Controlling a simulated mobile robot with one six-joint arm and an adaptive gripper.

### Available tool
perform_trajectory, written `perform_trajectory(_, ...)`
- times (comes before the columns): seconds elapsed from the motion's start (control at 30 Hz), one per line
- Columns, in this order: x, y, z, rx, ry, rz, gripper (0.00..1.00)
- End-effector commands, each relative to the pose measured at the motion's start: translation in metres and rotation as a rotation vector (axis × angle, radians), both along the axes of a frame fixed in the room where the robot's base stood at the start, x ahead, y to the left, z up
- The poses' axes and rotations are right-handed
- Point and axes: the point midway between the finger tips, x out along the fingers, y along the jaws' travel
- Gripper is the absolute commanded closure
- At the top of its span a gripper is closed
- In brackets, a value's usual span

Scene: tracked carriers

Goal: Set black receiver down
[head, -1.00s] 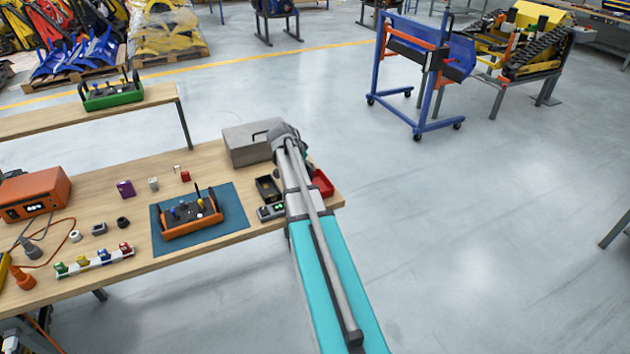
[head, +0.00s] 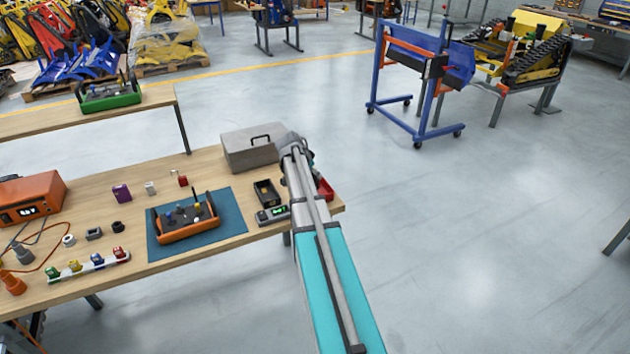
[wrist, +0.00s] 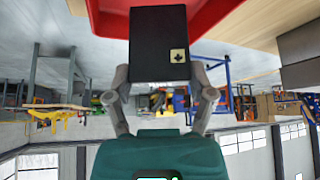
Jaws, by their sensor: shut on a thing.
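The black receiver (wrist: 158,45) is a dark box with a cream label bearing a black mark. In the wrist view it is between the fingers of my gripper (wrist: 160,85), which is shut on it. A red tray (wrist: 225,12) shows just beyond the receiver; whether they touch I cannot tell. In the head view the red tray (head: 326,190) sits at the bench's right end, partly behind my arm. My gripper and the receiver are hidden behind my arm there.
The wooden bench (head: 100,185) carries a grey toolbox (head: 250,150), a black bin (head: 267,192), a small meter (head: 272,215) and an orange controller (head: 187,232) on a blue mat (head: 228,222). Open floor lies to the right.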

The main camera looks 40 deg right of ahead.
Motion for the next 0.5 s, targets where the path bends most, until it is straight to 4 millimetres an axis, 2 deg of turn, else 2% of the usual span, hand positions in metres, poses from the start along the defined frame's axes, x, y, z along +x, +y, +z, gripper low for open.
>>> perform_trajectory(0.03,0.001,-0.004,-0.008,0.0,-0.001,-0.001,0.79)
perform_trajectory(0.2,0.0,-0.002,-0.023,0.0,0.0,0.0,0.79)
perform_trajectory(0.5,0.0,-0.002,-0.034,0.0,0.0,0.0,0.79)
